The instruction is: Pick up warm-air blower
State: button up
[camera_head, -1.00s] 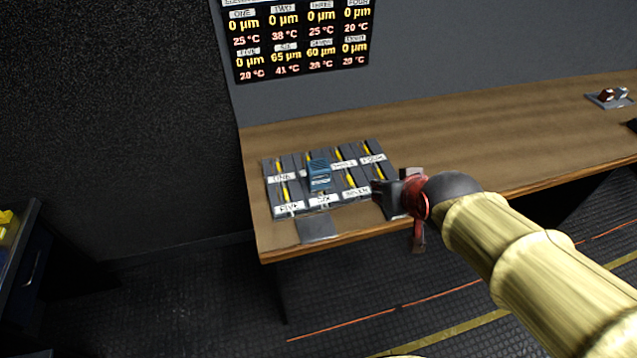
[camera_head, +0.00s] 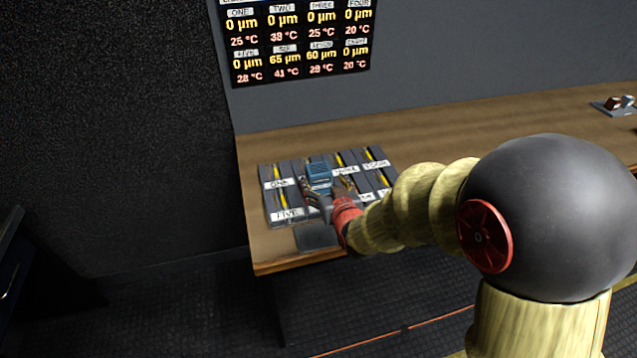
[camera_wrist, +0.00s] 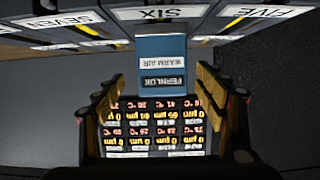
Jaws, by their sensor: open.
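The warm-air blower (camera_head: 319,174) is a small blue box standing on the dark labelled panel, near the labels TWO and SIX. In the wrist view the blower (camera_wrist: 161,62) shows upside-down labels, one reading WARM AIR, and it sits at the upper middle, between the lines of the two fingers. My gripper (camera_head: 327,190) is at the blower's near side, over the panel. In the wrist view my gripper (camera_wrist: 157,95) is open, with one yellow-padded finger on each side. I cannot tell whether the fingers touch the blower.
The panel (camera_head: 272,203) has several numbered slots with yellow strips and lies on a wooden table (camera_head: 450,125). A grey pad (camera_head: 316,238) lies at the table's front edge. A readout board (camera_head: 298,40) hangs on the wall behind. A small tray (camera_head: 612,106) stands far right.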

aim_at(321, 183)
jog(key=b+x, duration=0.1)
jog(key=x, duration=0.1)
jog(key=b+x, duration=0.1)
jog(key=x, duration=0.1)
jog(key=shift+a+f, duration=0.25)
jog(key=shift+f, duration=0.15)
jog(key=shift+w, duration=0.3)
jog(key=c, duration=0.3)
jog(key=c, duration=1.2)
jog(key=shift+r, duration=0.1)
jog(key=shift+c, duration=1.2)
